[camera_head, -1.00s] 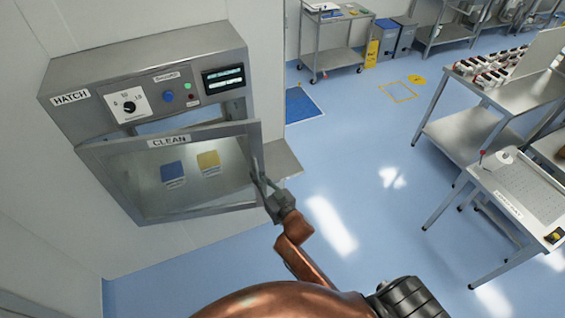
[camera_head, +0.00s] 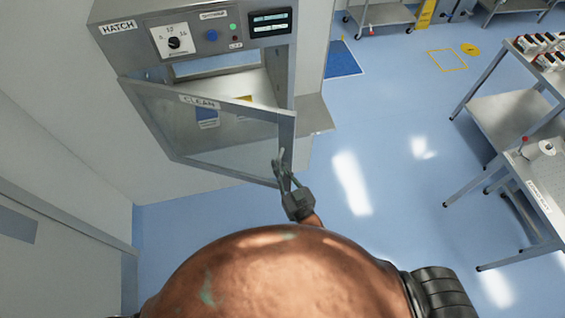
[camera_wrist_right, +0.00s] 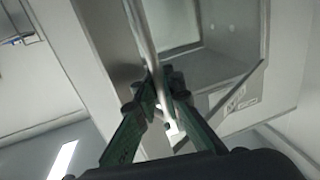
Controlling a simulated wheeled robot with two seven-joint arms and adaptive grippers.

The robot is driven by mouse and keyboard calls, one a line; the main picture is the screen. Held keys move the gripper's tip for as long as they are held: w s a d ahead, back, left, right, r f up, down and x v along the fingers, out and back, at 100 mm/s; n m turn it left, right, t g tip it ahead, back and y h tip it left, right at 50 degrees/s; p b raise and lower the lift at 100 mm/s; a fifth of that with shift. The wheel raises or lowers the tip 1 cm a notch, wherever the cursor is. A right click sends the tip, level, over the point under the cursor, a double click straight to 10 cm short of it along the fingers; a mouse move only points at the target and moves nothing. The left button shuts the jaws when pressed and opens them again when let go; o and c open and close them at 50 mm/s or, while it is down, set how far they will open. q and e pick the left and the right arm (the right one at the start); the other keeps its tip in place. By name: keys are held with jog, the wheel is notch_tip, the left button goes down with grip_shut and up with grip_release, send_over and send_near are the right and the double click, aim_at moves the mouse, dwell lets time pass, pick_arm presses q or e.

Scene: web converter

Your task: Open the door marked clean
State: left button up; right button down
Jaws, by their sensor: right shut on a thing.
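The hatch (camera_head: 193,32) is a steel box on the wall at the upper left of the head view. Its glass-paned door marked CLEAN (camera_head: 222,142) stands partly open, swung out from its left side, with a gap along its top and right. My right gripper (camera_head: 283,165) is at the door's free right edge, shut on the door handle (camera_wrist_right: 158,70). In the right wrist view the fingers (camera_wrist_right: 160,92) close around this upright bar, and the hatch's opening shows behind. My left gripper is not in view.
A steel ledge (camera_head: 313,117) juts out at the hatch's right. Steel tables (camera_head: 497,110) stand at the right. A wall with a grey-framed panel (camera_head: 60,240) is at the lower left. The blue floor (camera_head: 400,190) between is clear.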

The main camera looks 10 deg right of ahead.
jog(key=c, duration=2)
grip_release()
jog(key=shift+d, duration=0.1)
jog(key=shift+c, duration=0.2)
jog(key=v, duration=1.2)
jog(key=shift+c, duration=0.4)
